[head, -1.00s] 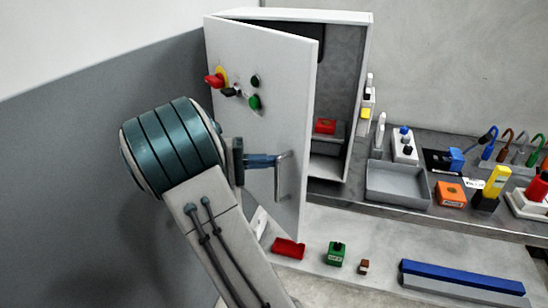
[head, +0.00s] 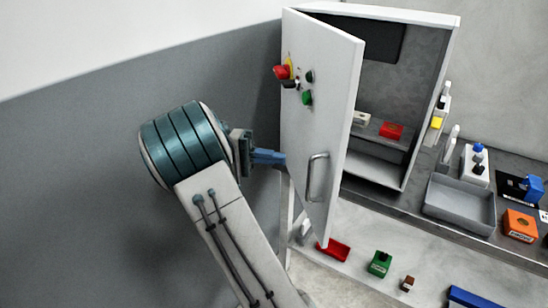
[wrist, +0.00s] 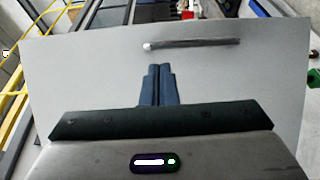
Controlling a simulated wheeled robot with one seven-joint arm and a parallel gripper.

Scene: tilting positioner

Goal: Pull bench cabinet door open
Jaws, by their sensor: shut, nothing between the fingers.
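The white cabinet door (head: 322,120) stands partly open in the head view, hinged on its left side. It carries a grey bar handle (head: 318,177) low near its free edge, and a red knob and several dark and green buttons higher up. The cabinet (head: 425,170) interior shows to the right of the door. My gripper (head: 283,158) is shut and empty, left of the handle and apart from it. In the wrist view, my gripper's blue fingers (wrist: 160,68) are together in front of the door panel (wrist: 75,75), with the handle (wrist: 195,43) beyond the tips.
Inside the cabinet is a red box (head: 391,130) on a shelf. A grey tray (head: 460,203) and an orange box (head: 520,225) stand on the bench at right. Below the door are a red tray (head: 333,251) and a green block (head: 380,263). A grey wall is at left.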

